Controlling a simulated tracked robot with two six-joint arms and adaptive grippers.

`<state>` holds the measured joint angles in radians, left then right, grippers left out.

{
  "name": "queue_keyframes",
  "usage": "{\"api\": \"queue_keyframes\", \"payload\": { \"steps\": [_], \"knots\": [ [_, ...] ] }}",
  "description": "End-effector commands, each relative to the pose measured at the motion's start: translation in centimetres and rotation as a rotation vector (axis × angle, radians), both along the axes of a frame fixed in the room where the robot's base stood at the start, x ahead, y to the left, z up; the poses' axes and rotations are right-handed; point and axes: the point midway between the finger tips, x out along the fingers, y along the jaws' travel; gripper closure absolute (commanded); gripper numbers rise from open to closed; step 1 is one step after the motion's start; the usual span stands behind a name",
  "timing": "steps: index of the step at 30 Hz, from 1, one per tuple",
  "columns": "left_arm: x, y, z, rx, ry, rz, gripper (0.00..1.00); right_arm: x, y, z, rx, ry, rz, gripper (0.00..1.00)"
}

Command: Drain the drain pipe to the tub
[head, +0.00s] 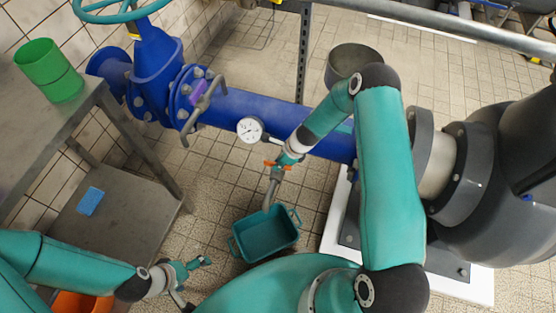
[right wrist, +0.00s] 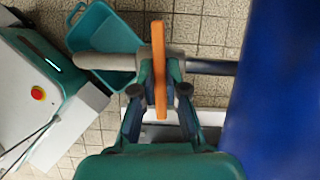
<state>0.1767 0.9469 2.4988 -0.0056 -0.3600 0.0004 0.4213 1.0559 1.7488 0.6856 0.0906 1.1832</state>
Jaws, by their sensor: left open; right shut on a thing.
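The grey drain pipe (head: 273,188) comes down below the blue pipe and ends over the teal tub (head: 237,248) on the tiled floor. No water shows at its outlet. An orange valve handle (head: 269,165) sits on the drain pipe. My right gripper (head: 283,161) is at this handle and partly hides it. In the right wrist view, the right gripper (right wrist: 160,88) is shut on the orange handle (right wrist: 158,40), which lies across the drain pipe (right wrist: 105,65). The tub (right wrist: 98,30) shows behind. My left gripper (head: 199,264) is open and empty, left of the tub.
A blue pipe (head: 262,108) with a pressure gauge (head: 249,129) runs above the drain pipe. A blue valve (head: 155,65) stands behind. A metal table (head: 85,104) at left holds a green cup (head: 48,70). A grey pump (head: 505,165) is at right. Tiled floor around the tub is clear.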

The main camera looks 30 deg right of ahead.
Motion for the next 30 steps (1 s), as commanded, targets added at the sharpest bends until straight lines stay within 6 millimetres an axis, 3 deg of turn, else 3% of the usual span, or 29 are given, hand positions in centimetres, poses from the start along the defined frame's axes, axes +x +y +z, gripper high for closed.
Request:
{"api": "queue_keyframes", "payload": {
  "steps": [1, 6, 11, 17, 30],
  "knots": [
    [0.0, 0.0, 1.7, 0.000, 0.000, 0.000, 0.00, -0.2, 0.1, 0.7, 0.003, 0.005, 0.026, 1.00],
    [0.0, 0.0, 4.6, 0.000, -0.001, 0.000, 0.00, -0.1, 0.0, 0.7, 0.002, 0.005, 0.138, 1.00],
    [0.0, 0.0, 5.8, 0.000, -0.001, 0.000, 0.00, 0.0, 0.0, 0.3, 0.002, 0.003, 0.282, 1.00],
    [0.0, 0.0, 4.2, 0.000, 0.000, 0.000, 0.00, 0.1, -0.1, -0.4, 0.001, 0.002, 0.473, 1.00],
    [0.0, 0.0, -1.3, 0.000, 0.000, 0.000, 0.00, 0.4, -0.2, -0.6, -0.002, 0.000, 0.891, 1.00]
  ]
}}
